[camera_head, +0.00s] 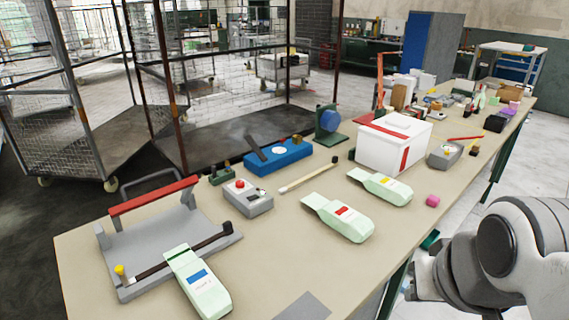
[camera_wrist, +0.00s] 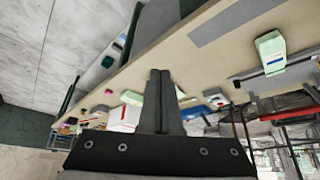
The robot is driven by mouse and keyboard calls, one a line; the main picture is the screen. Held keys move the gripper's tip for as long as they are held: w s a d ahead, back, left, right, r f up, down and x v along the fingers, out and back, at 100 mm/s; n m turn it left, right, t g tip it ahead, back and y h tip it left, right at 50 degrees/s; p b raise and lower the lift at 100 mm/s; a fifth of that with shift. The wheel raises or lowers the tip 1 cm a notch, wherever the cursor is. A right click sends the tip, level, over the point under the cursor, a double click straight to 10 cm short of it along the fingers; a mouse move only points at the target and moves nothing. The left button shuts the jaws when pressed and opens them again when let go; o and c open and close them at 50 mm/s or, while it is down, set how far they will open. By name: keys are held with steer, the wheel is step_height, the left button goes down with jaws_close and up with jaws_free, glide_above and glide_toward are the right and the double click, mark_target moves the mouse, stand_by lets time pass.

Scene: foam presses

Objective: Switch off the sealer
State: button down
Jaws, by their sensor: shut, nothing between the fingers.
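What looks like the sealer is a grey flat frame (camera_head: 160,250) with a raised red handle bar (camera_head: 153,196) at the left front of the table. The pouch also shows in the wrist view (camera_wrist: 270,52). A grey box with a red button (camera_head: 247,198) stands behind it; I cannot tell if it belongs to the sealer. My gripper (camera_wrist: 160,75) is shut and empty, far from the sealer.
Two more pale green pouches (camera_head: 341,217) (camera_head: 380,187) lie mid-table. A blue device with a lever (camera_head: 278,157), a wooden stick (camera_head: 310,174) and a white box (camera_head: 394,142) stand behind. Wire cages are beyond the table.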

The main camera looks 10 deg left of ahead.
steer(key=w+a+f+n+t+b, duration=0.1)
steer(key=w+a+n+t, duration=0.1)
steer(key=w, duration=1)
steer(key=w+a+f+n+t+b, duration=0.2)
steer(key=w, duration=1)
steer(key=w+a+f+n+y+b, duration=0.1)
steer(key=w+a+f+n+y, duration=0.1)
steer(key=w+a+f+y, duration=0.3)
steer(key=w+a+f+n+y+b, duration=0.2)
steer(key=w+a+f+y, duration=0.4)
steer(key=w+a, duration=0.5)
steer(key=shift+a+f+y, duration=0.3)
steer(key=shift+a+f, duration=0.05)
steer(key=shift+a, duration=2.4)
steer(key=shift+s, duration=0.1)
